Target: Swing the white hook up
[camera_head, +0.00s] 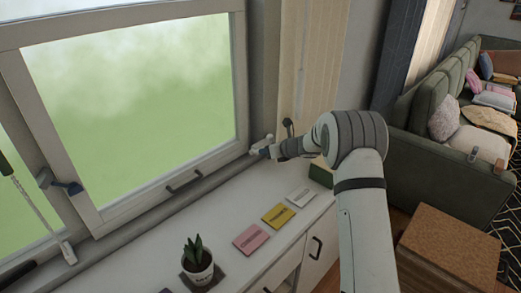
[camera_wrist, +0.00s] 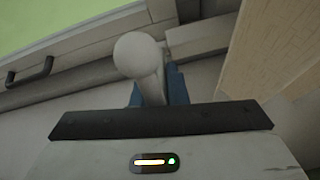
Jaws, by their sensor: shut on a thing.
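The white hook (camera_wrist: 136,57) shows in the wrist view as a pale rounded knob on a short stem, by the lower corner of the window frame. Its light end (camera_head: 257,146) shows small in the head view, at the window's lower right corner. My gripper (camera_wrist: 157,90) has blue fingers on both sides of the stem and is shut on it. In the head view my gripper (camera_head: 267,151) reaches left to the hook above the back of the counter. The lower part of the stem and the fingertips are partly hidden.
The window frame (camera_head: 165,162) has a dark handle (camera_head: 184,181) to the left of the hook. A beige panel (camera_head: 306,70) stands close on the right. Below, the white counter (camera_head: 243,218) holds a potted plant (camera_head: 197,262) and pink, yellow and white cards.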

